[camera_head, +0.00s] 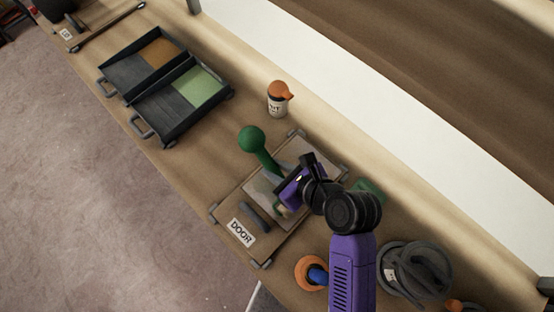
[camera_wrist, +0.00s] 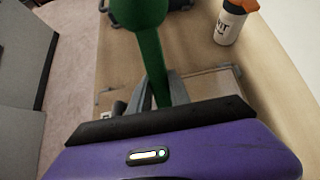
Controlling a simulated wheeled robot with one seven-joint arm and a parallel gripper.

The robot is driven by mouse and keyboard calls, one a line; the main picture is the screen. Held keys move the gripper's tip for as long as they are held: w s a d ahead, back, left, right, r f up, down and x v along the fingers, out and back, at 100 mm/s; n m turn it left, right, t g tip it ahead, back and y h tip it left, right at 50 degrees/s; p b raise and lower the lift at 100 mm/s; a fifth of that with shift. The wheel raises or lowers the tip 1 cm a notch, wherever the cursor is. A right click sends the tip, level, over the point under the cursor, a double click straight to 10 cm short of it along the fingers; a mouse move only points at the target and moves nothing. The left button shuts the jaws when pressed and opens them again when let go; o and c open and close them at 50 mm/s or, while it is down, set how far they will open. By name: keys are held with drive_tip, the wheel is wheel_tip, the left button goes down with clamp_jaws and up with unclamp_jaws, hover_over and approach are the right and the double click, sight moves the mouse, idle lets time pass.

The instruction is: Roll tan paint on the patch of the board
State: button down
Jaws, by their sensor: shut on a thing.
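A board labelled DOOR (camera_head: 228,222) lies flat on the bench, held at its corners by grey clips. A paler patch (camera_head: 257,204) shows on it, partly hidden by my arm. My purple gripper (camera_head: 284,188) is over the board, shut on a tool with a green handle (camera_head: 262,150). The handle (camera_wrist: 150,62) also rises in front of my gripper in the wrist view. The tool's working end is mostly hidden, so I cannot tell whether it touches the patch.
A white bottle with an orange top (camera_head: 277,104) stands behind the board. A coiled grey hose (camera_head: 415,272) and an orange-and-blue item (camera_head: 311,273) lie near my arm at the right. A grey handle (camera_head: 257,215) is on the board. Bench is clear between tray and board.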

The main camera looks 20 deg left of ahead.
drive_tip(key=shift+r, duration=4)
